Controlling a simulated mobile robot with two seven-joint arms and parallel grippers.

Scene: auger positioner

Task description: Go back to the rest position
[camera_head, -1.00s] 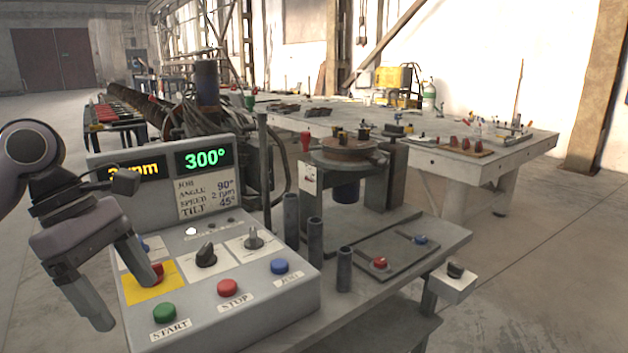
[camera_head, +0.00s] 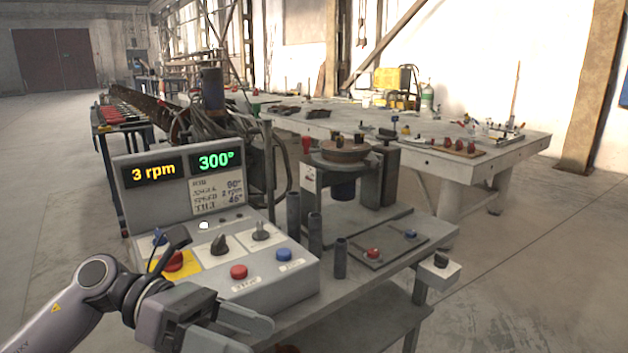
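My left gripper (camera_head: 245,328) is at the bottom of the view, in front of the control box (camera_head: 305,283). Its fingers point right, look parted and hold nothing that I can see. The box carries a red knob on a yellow plate (camera_head: 155,266), two black knobs, a red button (camera_head: 238,272) and a blue button (camera_head: 284,254). My arm and gripper hide the box's front left corner and the green START button. The displays read 3 rpm (camera_head: 153,170) and 300° (camera_head: 215,161). My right gripper is not in view.
A grey bench (camera_head: 425,228) holds upright dark tubes (camera_head: 315,232), a round turntable (camera_head: 345,151) and a plate with red and blue buttons. A large table (camera_head: 500,155) with tools stands behind. The floor at right (camera_head: 540,270) is clear.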

